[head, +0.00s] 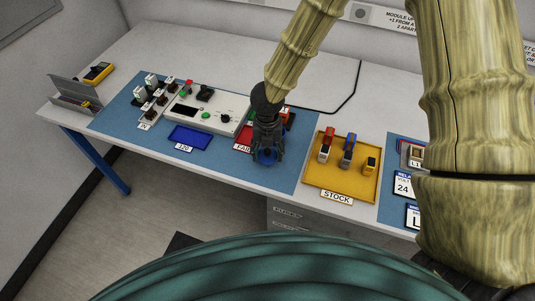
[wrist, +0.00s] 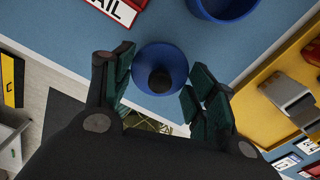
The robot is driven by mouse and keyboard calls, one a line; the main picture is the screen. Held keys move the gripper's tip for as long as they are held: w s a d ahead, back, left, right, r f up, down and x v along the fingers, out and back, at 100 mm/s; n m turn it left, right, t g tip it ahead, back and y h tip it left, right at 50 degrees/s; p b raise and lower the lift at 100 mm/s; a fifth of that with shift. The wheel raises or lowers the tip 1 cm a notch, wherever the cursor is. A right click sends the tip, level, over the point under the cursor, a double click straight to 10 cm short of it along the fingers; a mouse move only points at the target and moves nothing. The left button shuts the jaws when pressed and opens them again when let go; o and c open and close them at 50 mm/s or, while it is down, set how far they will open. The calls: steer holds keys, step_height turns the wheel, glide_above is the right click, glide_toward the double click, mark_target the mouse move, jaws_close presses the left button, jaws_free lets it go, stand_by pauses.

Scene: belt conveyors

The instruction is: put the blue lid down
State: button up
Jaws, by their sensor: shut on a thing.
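The blue lid (wrist: 147,55) is a round disc with a dark knob in its middle. In the wrist view it sits between the two fingers of my gripper (wrist: 159,70), which is shut on it. In the head view my gripper (head: 267,148) points down over the front of the blue mat, with the lid (head: 267,157) showing blue at its fingertips. I cannot tell the lid's exact height above the mat. A round blue open container (wrist: 222,14) stands just past the lid at the top of the wrist view, apart from it. My gripper hides it in the head view.
The red FAIL tray (head: 241,141) is left of my gripper, partly hidden. The blue tray (head: 190,137) lies farther left, before a white control box (head: 215,112). The yellow STOCK tray (head: 318,181) with several parts is on the right. The table's front edge is close.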

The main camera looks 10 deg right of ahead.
mark_target(267, 157)
steer(key=shift+f+p, duration=0.4)
steer(key=shift+f, duration=1.2)
steer(key=shift+f, duration=0.15)
steer(key=o, duration=0.8)
step_height(267, 157, up, 12)
steer(key=shift+r+b, duration=0.15)
steer(key=shift+b, duration=0.8)
steer(key=shift+r, duration=0.1)
